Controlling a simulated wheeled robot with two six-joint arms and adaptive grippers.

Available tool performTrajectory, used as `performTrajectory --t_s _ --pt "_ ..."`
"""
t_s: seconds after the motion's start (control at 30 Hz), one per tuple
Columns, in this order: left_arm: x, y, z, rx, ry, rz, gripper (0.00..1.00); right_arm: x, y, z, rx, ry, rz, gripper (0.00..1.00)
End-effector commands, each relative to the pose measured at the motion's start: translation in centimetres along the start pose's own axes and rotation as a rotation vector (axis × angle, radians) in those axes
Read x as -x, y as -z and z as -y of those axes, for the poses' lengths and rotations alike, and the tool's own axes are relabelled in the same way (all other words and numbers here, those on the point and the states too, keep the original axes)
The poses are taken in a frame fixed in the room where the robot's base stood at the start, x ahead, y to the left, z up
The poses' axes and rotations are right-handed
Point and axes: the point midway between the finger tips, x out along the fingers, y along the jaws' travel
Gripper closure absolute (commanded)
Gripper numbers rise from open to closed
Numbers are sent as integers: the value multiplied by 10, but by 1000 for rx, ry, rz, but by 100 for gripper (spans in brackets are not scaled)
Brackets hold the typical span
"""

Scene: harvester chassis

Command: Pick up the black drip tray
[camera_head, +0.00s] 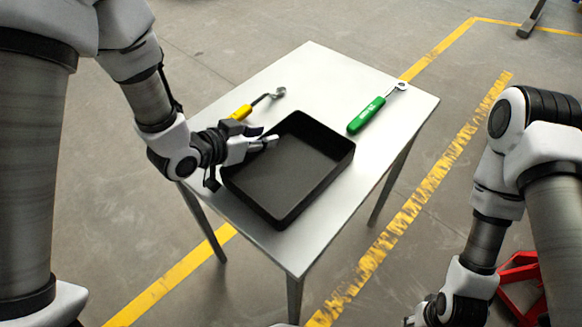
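The black drip tray (290,182) lies flat on the table, open side up, and looks empty. My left gripper (266,138) is at the tray's upper-left rim, with its finger ends overlapping the rim and the inside of the tray in the picture. Whether its fingers are closed on the rim or only beside it cannot be made out. My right gripper (424,316) is low at the bottom edge of the picture, away from the table and partly cut off. Its fingers are not clear.
The light grey table (330,80) has bare room at its far end. A yellow-handled tool (258,103) lies behind the tray, close to my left gripper. A green-handled wrench (376,108) lies to the right. A red object (518,280) stands on the floor beside my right arm.

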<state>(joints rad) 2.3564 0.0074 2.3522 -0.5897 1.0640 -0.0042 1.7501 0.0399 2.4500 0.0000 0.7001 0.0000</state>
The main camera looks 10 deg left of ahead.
Motion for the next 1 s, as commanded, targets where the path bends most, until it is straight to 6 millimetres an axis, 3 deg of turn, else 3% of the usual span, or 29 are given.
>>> performTrajectory --t_s 0.23,0.33,0.77,1.0 --pt "-4 0 0 3 0 0 66 0 0 0 0 0 0 60" --pt "-4 0 0 3 0 0 100 0 0 0 0 0 0 60" --pt "-4 1 0 2 0 -1 100 0 0 0 0 0 0 60" --pt "8 22 0 -1 1 -4 100 6 0 0 0 0 0 60"
